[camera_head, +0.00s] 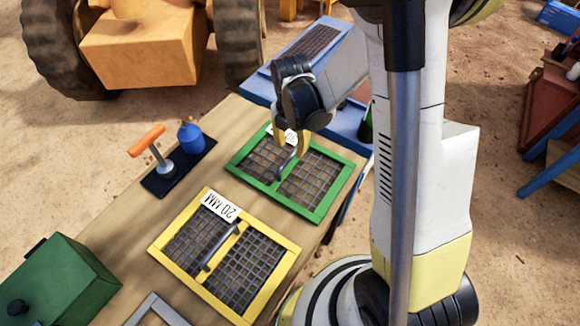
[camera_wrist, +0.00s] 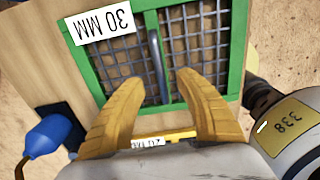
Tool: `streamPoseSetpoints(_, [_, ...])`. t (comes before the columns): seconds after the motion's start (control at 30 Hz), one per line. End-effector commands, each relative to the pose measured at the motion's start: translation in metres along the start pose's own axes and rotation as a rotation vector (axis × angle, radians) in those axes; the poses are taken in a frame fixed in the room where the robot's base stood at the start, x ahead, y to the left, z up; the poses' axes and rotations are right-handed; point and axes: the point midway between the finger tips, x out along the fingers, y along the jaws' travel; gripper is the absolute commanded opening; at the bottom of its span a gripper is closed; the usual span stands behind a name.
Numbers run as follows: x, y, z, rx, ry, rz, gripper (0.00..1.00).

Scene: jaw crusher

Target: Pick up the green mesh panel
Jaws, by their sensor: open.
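The green mesh panel (camera_head: 325,207) lies flat on the wooden table, with a grey bar handle across its middle and a white label. In the wrist view the panel (camera_wrist: 236,50) shows a label reading "30 MM", and its handle (camera_wrist: 157,62) stands upright in the picture, beyond and between the two yellow fingers. My gripper (camera_head: 292,165) is over the panel in the head view, close to the handle. In the wrist view my gripper (camera_wrist: 160,90) is open and empty, one finger to each side of the handle's line. I cannot tell how far above the handle the fingertips are.
A yellow mesh panel (camera_head: 182,225) labelled "20 MM" lies beside the green one. A black tray with an orange-handled tool (camera_head: 150,142) and blue bottle (camera_head: 190,138) is at the table's left. A green box (camera_head: 62,285) stands lower left. A blue frame (camera_head: 262,88) stands behind.

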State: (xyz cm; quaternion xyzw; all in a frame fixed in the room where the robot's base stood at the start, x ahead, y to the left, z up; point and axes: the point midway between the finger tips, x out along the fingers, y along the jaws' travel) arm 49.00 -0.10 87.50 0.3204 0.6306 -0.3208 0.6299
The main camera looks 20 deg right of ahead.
Motion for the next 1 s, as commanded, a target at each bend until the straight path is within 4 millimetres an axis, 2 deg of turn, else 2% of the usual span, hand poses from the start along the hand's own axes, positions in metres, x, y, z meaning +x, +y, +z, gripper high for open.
streamPoseSetpoints(0.13, [0.015,0.0,-0.001,0.001,0.0,0.0,0.4])
streamPoseSetpoints(0.33, [0.047,0.0,-0.001,0.001,0.0,0.0,0.4])
streamPoseSetpoints(0.6, [0.051,0.0,-0.001,0.001,0.0,0.001,0.4])
streamPoseSetpoints(0.67, [0.051,-0.001,-0.001,0.001,0.0,0.001,0.23])
streamPoseSetpoints(0.73, [0.051,0.0,-0.001,0.001,0.0,0.001,0.02])
streamPoseSetpoints(1.0, [0.05,-0.001,-0.001,0.001,0.0,0.001,0.0])
